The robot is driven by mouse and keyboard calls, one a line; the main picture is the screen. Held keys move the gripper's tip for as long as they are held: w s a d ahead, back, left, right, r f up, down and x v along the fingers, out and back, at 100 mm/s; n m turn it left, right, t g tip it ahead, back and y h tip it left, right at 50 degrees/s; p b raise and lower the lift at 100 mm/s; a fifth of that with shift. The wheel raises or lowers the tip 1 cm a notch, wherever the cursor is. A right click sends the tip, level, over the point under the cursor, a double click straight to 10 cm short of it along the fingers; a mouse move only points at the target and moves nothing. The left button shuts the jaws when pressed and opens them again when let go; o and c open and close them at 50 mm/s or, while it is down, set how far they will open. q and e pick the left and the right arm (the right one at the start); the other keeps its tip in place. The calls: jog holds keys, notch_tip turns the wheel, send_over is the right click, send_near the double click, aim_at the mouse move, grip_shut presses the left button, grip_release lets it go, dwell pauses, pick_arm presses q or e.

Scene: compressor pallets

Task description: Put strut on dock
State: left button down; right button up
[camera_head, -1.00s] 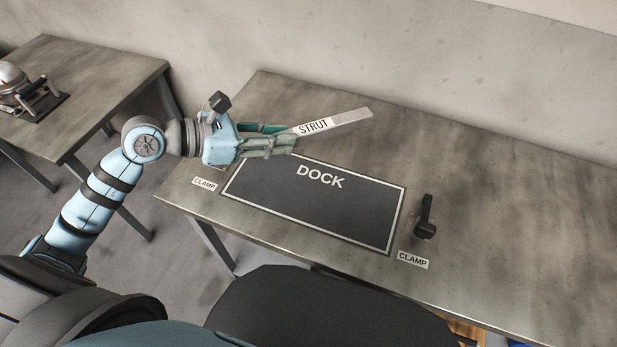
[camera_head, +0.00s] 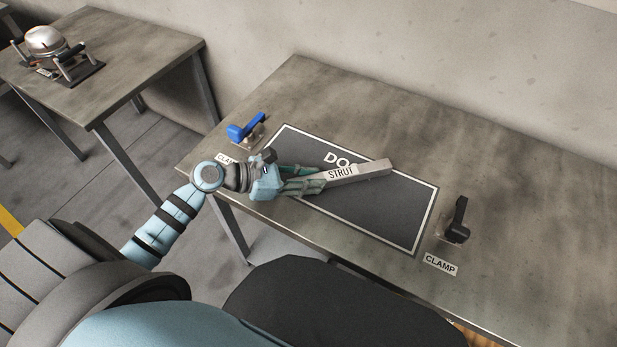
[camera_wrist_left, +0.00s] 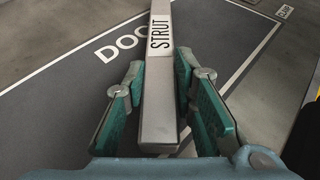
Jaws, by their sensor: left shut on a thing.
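The strut (camera_head: 362,172) is a long pale grey bar with a "STRUT" label. My left gripper (camera_head: 312,180) is shut on its near end, and the bar points right over the dock. The dock (camera_head: 390,217) is a dark rectangle with a white border on the table; the strut and gripper cover part of its lettering. In the left wrist view the strut (camera_wrist_left: 158,100) runs between the fingers of the left gripper (camera_wrist_left: 165,95), with the dock (camera_wrist_left: 60,110) beneath. Whether the strut touches the dock I cannot tell. My right gripper is not in view.
A clamp with a blue handle (camera_head: 245,127) stands at the dock's left, and a clamp with a black handle (camera_head: 457,222) at its right. The right part of the table (camera_head: 540,220) is clear. Another table (camera_head: 120,75) at the left carries a metal device (camera_head: 47,42).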

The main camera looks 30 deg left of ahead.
pick_arm(q)
jog(key=c, duration=1.3)
grip_release()
jog(key=v, duration=0.7)
jog(key=shift+s+a+p, duration=0.1)
jog(key=shift+s+p, duration=0.05)
jog(key=shift+p, duration=0.15)
jog(key=p+v, duration=0.1)
jog(key=v, duration=0.1)
jog(key=p+v, duration=0.1)
jog(key=v, duration=0.1)
jog(key=shift+s+a+r, duration=0.1)
jog(key=shift+r, duration=0.25)
jog(key=shift+s+a, duration=0.1)
jog(key=shift+a, duration=0.1)
